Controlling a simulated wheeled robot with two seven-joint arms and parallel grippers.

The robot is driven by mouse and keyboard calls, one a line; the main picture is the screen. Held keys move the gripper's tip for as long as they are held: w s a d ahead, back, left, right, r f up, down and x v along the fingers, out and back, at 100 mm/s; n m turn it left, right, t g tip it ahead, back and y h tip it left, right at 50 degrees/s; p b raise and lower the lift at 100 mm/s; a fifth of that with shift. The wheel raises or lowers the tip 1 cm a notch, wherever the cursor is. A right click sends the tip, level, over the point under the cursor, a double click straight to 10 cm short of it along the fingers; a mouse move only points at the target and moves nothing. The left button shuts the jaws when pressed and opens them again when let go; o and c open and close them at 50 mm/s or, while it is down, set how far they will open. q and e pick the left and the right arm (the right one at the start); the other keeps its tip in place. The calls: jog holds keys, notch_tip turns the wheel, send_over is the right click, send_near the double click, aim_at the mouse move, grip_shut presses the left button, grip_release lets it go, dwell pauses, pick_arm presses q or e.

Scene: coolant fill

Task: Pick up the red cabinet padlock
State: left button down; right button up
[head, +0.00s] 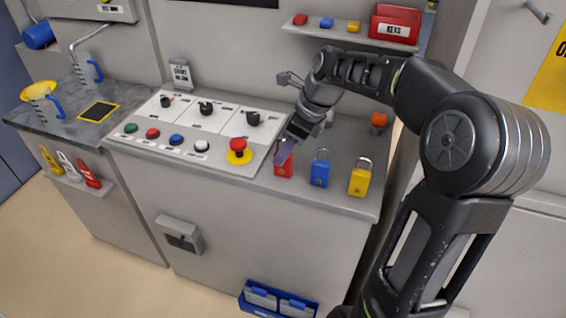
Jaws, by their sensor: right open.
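The red cabinet padlock (284,168) stands upright on the grey cabinet top, right of the control panel and left of a blue padlock. Its upper part and shackle are hidden behind my right gripper. My right gripper (288,147) is open and comes down over the red padlock's top, with its fingers at or near the padlock; I cannot tell whether they touch it. My left gripper is not in view.
A blue padlock (320,170) and a yellow padlock (360,178) stand close to the right. The control panel (212,122) with its red emergency button (238,148) lies just left. A shelf (345,35) with small coloured items hangs behind. An orange knob (378,119) stands at the back right.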

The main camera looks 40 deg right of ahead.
aim_at(285, 171)
jog(key=x, duration=0.5)
jog(key=shift+f+p, duration=0.15)
jog(key=shift+p, duration=0.25)
jog(key=shift+s, duration=0.1)
grip_shut()
dwell(0.4)
